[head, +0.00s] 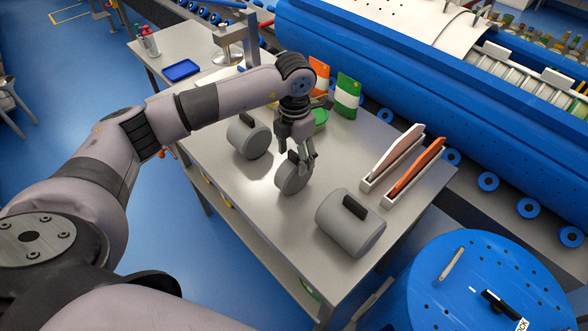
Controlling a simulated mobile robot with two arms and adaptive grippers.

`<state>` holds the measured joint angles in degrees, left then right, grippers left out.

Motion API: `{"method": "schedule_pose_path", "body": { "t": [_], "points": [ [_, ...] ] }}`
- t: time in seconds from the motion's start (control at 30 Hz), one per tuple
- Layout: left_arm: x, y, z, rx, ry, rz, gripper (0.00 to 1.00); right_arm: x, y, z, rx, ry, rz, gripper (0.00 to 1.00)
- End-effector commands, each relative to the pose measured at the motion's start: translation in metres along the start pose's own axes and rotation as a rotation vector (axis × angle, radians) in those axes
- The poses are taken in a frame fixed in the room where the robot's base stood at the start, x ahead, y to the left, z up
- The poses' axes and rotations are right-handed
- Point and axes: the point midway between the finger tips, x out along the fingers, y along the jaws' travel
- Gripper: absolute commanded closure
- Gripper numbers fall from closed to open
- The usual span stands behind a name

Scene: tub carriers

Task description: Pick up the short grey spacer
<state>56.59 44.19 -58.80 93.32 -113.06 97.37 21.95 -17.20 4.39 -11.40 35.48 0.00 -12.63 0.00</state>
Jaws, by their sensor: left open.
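Three grey cylinders with dark handles lie on their sides on the metal table (245,205). The short grey spacer (289,181) is the thinnest one, in the middle. A longer grey spacer (362,238) lies in front of it to the right, and another grey spacer (252,141) lies behind it to the left. My left gripper (305,160) points down at the short spacer, open, with its fingers at the dark handle on top. They hide part of the handle, and I cannot tell whether they touch it. My right gripper is out of view.
Two white holders with upright boards (414,168) stand to the right. Two bags (347,96) and a green round item (321,119) are behind the gripper. A blue tray (181,70) lies at the far left. A blue drum (480,270) stands beside the table's near right.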

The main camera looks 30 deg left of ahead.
Motion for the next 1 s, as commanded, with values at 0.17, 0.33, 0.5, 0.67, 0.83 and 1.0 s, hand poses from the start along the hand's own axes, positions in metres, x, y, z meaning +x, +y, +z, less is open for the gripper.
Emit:
{"method": "schedule_pose_path", "body": {
  "t": [0.17, 0.33, 0.5, 0.67, 0.83, 1.0],
  "points": [
    [0.01, -0.001, -0.001, 0.001, 0.001, -0.001, 0.39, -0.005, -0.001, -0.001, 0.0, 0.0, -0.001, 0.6],
    [0.031, -0.004, -0.005, 0.001, 0.005, -0.002, 0.39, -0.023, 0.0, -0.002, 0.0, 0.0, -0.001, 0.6],
    [0.054, -0.004, -0.005, 0.0, 0.001, -0.001, 0.39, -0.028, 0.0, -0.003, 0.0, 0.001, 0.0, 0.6],
    [0.059, -0.003, -0.004, 0.001, -0.002, -0.001, 0.39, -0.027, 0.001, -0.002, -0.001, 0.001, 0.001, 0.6],
    [0.059, -0.003, -0.004, 0.001, -0.002, -0.001, 0.42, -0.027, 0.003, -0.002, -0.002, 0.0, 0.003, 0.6],
    [0.059, -0.003, -0.004, 0.001, -0.002, -0.001, 0.53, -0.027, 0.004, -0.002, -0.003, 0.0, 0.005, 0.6]
  ]
}}
